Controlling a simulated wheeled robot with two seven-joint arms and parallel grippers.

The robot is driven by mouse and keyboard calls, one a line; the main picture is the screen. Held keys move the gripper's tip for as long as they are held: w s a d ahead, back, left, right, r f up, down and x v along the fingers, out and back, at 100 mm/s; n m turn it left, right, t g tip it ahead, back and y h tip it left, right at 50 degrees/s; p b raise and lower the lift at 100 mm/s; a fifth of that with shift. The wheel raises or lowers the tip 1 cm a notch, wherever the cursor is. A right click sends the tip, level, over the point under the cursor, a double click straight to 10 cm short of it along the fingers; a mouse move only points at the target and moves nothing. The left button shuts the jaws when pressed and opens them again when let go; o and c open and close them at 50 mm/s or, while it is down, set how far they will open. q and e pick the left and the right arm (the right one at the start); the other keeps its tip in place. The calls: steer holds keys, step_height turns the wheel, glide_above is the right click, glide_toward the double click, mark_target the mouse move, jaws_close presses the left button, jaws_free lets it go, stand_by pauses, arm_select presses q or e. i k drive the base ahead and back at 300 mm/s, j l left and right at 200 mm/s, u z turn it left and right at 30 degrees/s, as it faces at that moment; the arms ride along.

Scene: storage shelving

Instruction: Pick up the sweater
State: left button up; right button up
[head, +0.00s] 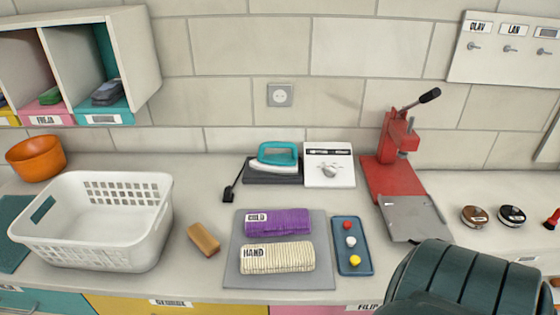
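Two folded knitted garments lie side by side on a grey mat (233,272) in the middle of the counter. The rear one is a purple garment (282,221) with a label reading COLD. The front one is a cream ribbed garment (285,258) with a label reading HAND. I cannot tell for certain which is the sweater. Neither gripper is in view. A dark green ribbed part at the bottom right appears to be my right arm, and no fingers show on it.
A white basket (90,252) stands at left, with a brush (204,239) beside it. A blue tray (343,262) with coloured knobs lies right of the mat. Behind are an iron (275,160) and a white dial box (329,175). A red press (390,160) stands at right.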

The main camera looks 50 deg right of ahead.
mark_target(293, 257)
steer(key=z, duration=0.4)
steer(key=j+z, duration=0.15)
steer(key=z, duration=0.65)
steer(key=j+z, duration=0.15)
steer(key=z, duration=0.25)
